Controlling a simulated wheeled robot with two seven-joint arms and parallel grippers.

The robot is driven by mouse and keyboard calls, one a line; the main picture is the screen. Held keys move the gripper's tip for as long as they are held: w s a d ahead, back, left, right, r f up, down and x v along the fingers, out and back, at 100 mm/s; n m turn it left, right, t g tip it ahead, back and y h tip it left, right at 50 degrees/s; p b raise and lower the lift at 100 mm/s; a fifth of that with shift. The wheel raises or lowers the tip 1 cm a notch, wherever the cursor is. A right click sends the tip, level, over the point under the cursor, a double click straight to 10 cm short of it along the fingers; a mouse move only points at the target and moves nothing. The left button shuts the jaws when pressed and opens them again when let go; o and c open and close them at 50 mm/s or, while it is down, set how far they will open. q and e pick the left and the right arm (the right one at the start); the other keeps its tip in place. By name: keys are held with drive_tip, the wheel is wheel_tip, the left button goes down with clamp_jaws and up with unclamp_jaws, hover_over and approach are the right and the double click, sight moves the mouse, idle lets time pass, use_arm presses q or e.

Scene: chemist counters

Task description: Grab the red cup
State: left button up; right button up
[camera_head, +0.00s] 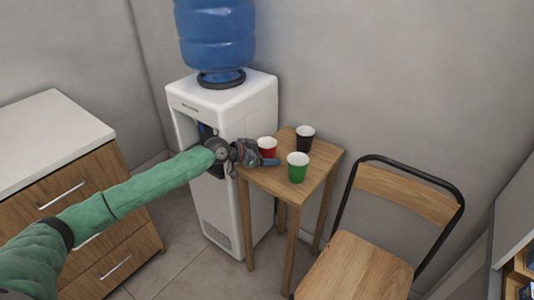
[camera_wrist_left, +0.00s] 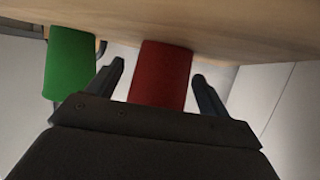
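The red cup (camera_head: 267,147) stands upright on the small wooden table (camera_head: 270,182), near its left edge. My left gripper (camera_head: 264,160) is at that edge of the table, right in front of the red cup and partly hiding it. In the left wrist view the red cup (camera_wrist_left: 161,74) lies between the two open fingers of the gripper (camera_wrist_left: 160,85), with a gap on each side. My right gripper is in neither view.
A green cup (camera_head: 298,167) stands in front and to the right on the same table, and a black cup (camera_head: 305,138) stands behind. A water dispenser (camera_head: 228,100) is at the left. A chair (camera_head: 357,262) stands at the right.

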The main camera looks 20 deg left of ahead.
use_arm(q)
drive_tip(key=c, duration=0.9)
drive_tip(key=shift+r, duration=0.1)
